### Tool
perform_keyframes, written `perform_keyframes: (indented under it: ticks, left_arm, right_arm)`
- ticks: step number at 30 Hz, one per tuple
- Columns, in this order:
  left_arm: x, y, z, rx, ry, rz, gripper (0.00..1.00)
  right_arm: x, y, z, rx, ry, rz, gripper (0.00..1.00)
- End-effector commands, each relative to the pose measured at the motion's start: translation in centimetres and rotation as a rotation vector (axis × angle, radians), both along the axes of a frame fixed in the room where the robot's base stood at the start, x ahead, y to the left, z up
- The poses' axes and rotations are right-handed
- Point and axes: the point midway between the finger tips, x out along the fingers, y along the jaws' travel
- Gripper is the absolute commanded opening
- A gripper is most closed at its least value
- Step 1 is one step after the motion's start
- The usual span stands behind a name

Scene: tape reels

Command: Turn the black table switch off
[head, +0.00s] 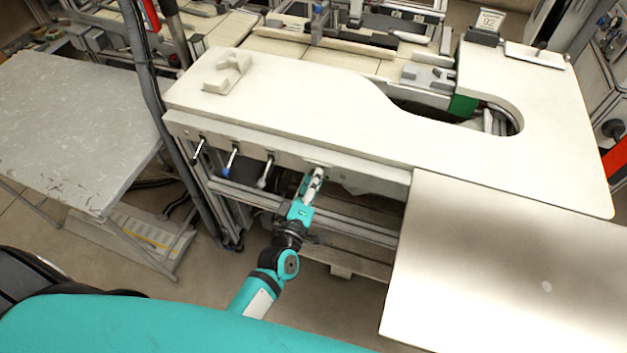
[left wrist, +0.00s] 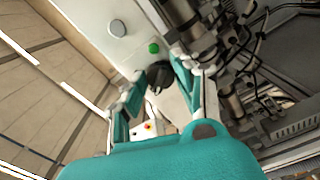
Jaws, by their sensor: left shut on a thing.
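The black table switch (left wrist: 159,74) is a round dark knob on the pale panel under the table edge, seen in the left wrist view. My left gripper (left wrist: 156,84) has its teal fingers on either side of the knob and is shut on it. In the head view my left gripper (head: 315,178) reaches up to the front edge of the white table (head: 300,110), and the switch is hidden there. The knob's exact turn position is hard to read. My right gripper is not in view.
A green button (left wrist: 153,48) and a pale round button (left wrist: 117,27) sit beside the switch. Several handles, one of them blue-tipped (head: 230,160), hang from the table front to the left. A pale panel (head: 510,270) stands at right; a grey table (head: 70,120) is at left.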

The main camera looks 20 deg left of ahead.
Motion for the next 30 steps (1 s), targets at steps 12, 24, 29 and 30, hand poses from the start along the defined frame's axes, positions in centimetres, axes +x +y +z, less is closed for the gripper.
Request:
perform_keyframes:
  ticks: [12,24,29,30]
  left_arm:
    - [0.0,0.1,0.0,0.001,0.000,0.001,0.45]
    - [-0.5,0.0,0.0,0.002,0.001,0.000,0.53]
    - [-2.8,0.1,-0.1,0.002,0.003,-0.001,0.53]
    - [-3.7,0.2,-0.2,0.002,0.005,-0.001,0.53]
  right_arm:
    - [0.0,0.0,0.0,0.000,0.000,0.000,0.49]
    - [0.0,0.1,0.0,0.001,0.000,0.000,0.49]
    - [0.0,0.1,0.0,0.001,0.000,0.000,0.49]
    - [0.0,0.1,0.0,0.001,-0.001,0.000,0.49]
